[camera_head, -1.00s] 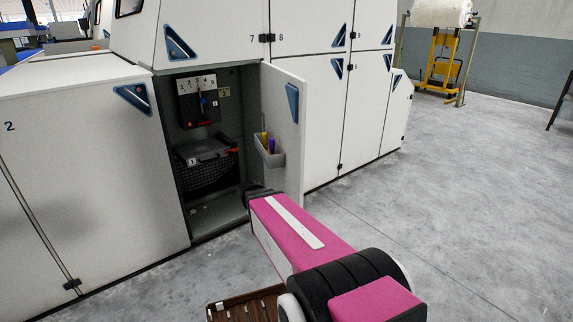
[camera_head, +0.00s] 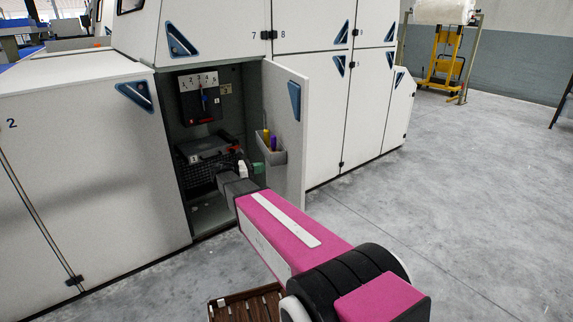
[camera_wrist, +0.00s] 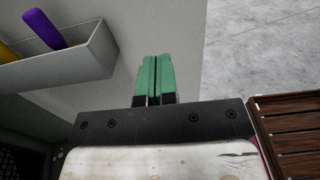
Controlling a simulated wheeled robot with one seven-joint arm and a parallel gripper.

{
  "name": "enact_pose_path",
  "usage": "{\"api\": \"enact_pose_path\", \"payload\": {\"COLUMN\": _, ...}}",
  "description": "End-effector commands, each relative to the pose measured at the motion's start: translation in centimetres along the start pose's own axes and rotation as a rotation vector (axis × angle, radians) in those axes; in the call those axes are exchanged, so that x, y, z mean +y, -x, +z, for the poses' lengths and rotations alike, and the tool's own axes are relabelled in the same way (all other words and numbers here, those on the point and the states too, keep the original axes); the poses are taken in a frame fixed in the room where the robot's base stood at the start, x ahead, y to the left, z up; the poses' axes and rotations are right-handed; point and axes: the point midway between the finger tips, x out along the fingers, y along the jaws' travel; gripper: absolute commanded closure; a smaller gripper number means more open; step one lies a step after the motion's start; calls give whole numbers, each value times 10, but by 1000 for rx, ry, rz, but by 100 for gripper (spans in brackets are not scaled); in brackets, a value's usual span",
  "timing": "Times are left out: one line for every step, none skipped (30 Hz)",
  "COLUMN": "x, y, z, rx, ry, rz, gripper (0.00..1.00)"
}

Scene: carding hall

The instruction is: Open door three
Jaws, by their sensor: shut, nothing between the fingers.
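A white cabinet door (camera_head: 288,138) stands swung open to the right of a dark compartment, between the door marked 2 and the panels on the right. Its number does not show. It has a blue triangular handle (camera_head: 294,101) and a grey bin (camera_head: 272,150) on its inner face. My gripper (camera_head: 259,170) is at the inner side of this door, low and below the bin. In the wrist view its green fingers (camera_wrist: 155,80) are together and empty, in front of the door's pale inner face (camera_wrist: 125,35). I cannot tell whether they touch it.
The compartment holds a switch panel (camera_head: 199,97) and a black basket with a lidded top (camera_head: 204,150). The closed door 2 (camera_head: 85,165) is on the left. The bin holds yellow and purple items. A brown slatted thing (camera_head: 247,305) is at the bottom. The floor to the right is clear.

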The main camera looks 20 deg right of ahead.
Motion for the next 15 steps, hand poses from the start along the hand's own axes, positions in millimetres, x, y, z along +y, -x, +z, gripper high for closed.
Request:
{"api": "enact_pose_path", "payload": {"x": 1, "y": -1, "z": 1, "rx": -8, "ry": 5, "rz": 0, "gripper": 100}}
{"api": "enact_pose_path", "payload": {"x": 1, "y": -3, "z": 2, "rx": -10, "ry": 7, "rz": 0, "gripper": 100}}
{"api": "enact_pose_path", "payload": {"x": 1, "y": -6, "z": 2, "rx": -11, "ry": 7, "rz": 0, "gripper": 100}}
{"api": "enact_pose_path", "payload": {"x": 0, "y": -9, "z": 2, "rx": -11, "ry": 7, "rz": -1, "gripper": 100}}
{"api": "enact_pose_path", "payload": {"x": 0, "y": -12, "z": 2, "rx": -10, "ry": 6, "rz": -1, "gripper": 100}}
{"api": "enact_pose_path", "payload": {"x": 0, "y": -18, "z": 2, "rx": -10, "ry": 6, "rz": -1, "gripper": 100}}
{"api": "enact_pose_path", "payload": {"x": 0, "y": -23, "z": 2, "rx": -9, "ry": 6, "rz": -1, "gripper": 100}}
{"api": "enact_pose_path", "payload": {"x": 0, "y": -29, "z": 2, "rx": -9, "ry": 6, "rz": -1, "gripper": 100}}
{"api": "enact_pose_path", "payload": {"x": 0, "y": -36, "z": 2, "rx": -9, "ry": 5, "rz": -2, "gripper": 100}}
{"api": "enact_pose_path", "payload": {"x": 0, "y": -41, "z": 2, "rx": -8, "ry": 5, "rz": -2, "gripper": 100}}
{"api": "enact_pose_path", "payload": {"x": 0, "y": -47, "z": 2, "rx": -8, "ry": 5, "rz": -2, "gripper": 100}}
{"api": "enact_pose_path", "payload": {"x": 0, "y": -55, "z": 2, "rx": -7, "ry": 5, "rz": -2, "gripper": 100}}
{"api": "enact_pose_path", "payload": {"x": 0, "y": -60, "z": 2, "rx": -7, "ry": 5, "rz": -2, "gripper": 100}}
{"api": "enact_pose_path", "payload": {"x": 0, "y": -66, "z": 2, "rx": -7, "ry": 5, "rz": -2, "gripper": 100}}
{"api": "enact_pose_path", "payload": {"x": 0, "y": -74, "z": 2, "rx": -7, "ry": 5, "rz": -2, "gripper": 100}}
